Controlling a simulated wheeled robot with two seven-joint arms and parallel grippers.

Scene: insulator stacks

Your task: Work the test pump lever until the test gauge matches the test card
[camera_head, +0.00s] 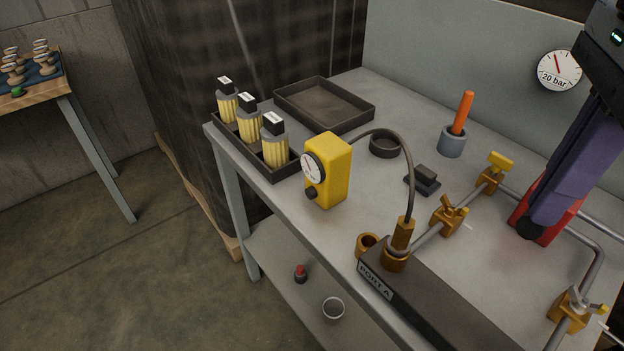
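The yellow test gauge (335,171) stands upright on the bench, its small white dial facing left; the needle reading is too small to tell. A black hose runs from it to a brass fitting (402,237) at the block marked PORT A (376,279). The round white card (559,70) on the back panel reads 20 bar and has a red needle. My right gripper (540,224) comes down from the upper right, beside a red part (520,214) at the bench's right side. I cannot make out its fingertips' gap or a lever there. My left gripper is out of view.
A dark tray (323,107) and a rack with several yellow-banded bottles (248,117) are at the left. An orange-handled tool stands in a grey cup (452,142). Pipes with brass valves (449,214) run along the right.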

